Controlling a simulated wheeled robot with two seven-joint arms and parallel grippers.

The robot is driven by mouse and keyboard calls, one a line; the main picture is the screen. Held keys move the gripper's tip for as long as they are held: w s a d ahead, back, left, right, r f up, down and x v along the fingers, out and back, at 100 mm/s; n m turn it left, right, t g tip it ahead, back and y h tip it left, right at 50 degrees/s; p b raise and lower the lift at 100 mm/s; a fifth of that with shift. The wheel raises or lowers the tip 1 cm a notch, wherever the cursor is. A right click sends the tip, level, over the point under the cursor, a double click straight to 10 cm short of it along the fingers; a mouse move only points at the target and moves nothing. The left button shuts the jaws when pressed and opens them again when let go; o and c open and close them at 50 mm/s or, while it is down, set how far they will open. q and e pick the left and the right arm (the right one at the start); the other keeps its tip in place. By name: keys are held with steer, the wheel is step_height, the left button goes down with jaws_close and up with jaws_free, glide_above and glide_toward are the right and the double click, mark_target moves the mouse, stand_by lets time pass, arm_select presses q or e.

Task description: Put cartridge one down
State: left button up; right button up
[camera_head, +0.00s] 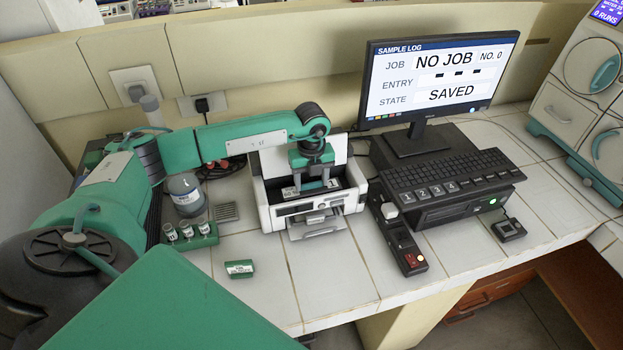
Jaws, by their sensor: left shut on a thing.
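My left arm reaches in from the left, and my left gripper (314,179) points down into the open top of a white printer (264,205). It is shut on a small dark cartridge with a pale label strip (291,191), which sits low inside the printer's opening. The fingers hide part of the cartridge, and I cannot tell whether its underside touches the printer. A small green block with a white label (239,269) lies on the tiled bench in front, left of the printer. My right gripper is not in view.
A green rack (196,241) with several small vials and a grey-lidded jar (185,190) stand left of the printer. A black switch box (403,244), keyboard (450,175) and monitor (440,75) reading "NO JOB" and "SAVED" stand right. Bench tiles (335,275) before the printer are clear.

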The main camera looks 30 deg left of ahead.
mark_target(312, 183)
arm_select(q)
steer(key=shift+f+b, duration=0.4)
steer(key=shift+f, duration=0.2)
steer(key=o, duration=1.2)
steer(key=shift+s+d+f, duration=0.1)
steer(key=shift+s+d, duration=0.05)
steer(key=shift+s, duration=0.05)
steer(key=shift+w+r, duration=0.15)
steer(key=shift+r, duration=0.1)
steer(key=shift+r+p, duration=0.45)
steer(key=shift+p, duration=0.2)
step_height(312, 183, up, 12)
steer(key=b, duration=0.3)
